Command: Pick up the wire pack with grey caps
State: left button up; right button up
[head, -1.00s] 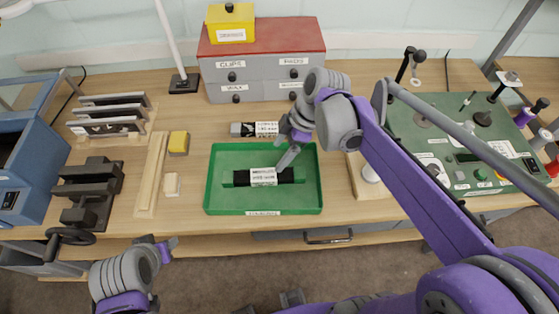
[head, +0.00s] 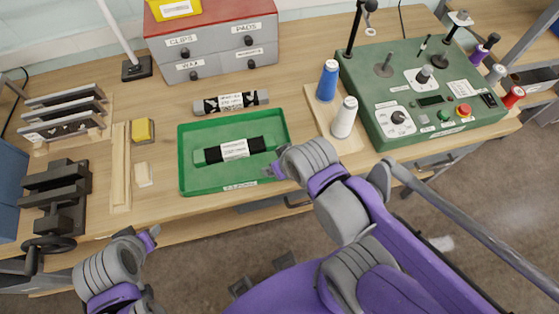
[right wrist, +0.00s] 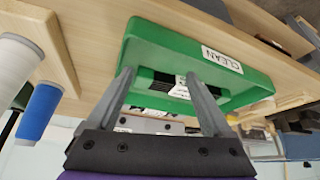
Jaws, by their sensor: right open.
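The wire pack with grey caps (head: 231,102) lies on the bench just behind the green tray (head: 187,182). It is a dark bar with a white label and grey ends. My right gripper (head: 274,170) is at the tray's front right side, apart from the grey-capped pack. In the right wrist view its two fingers (right wrist: 157,76) are spread, with nothing held, and the tray and black pack show beyond them. My left gripper (head: 151,238) is in front of the bench at lower left; its jaws are unclear.
A drawer box (head: 213,47) stands behind the grey-capped pack. Blue (head: 328,80) and white (head: 344,117) spools stand on a wooden board to the right, beside a green control panel (head: 420,100). A yellow block (head: 143,130) and wooden strips lie left of the tray.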

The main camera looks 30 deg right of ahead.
aim_at(236, 101)
jog(key=u, duration=1.5)
jog(key=z, duration=2.05)
jog(key=u, duration=1.35)
jog(key=k+l+u, duration=0.2)
jog(key=l+u, duration=0.2)
jog(key=l, duration=0.15)
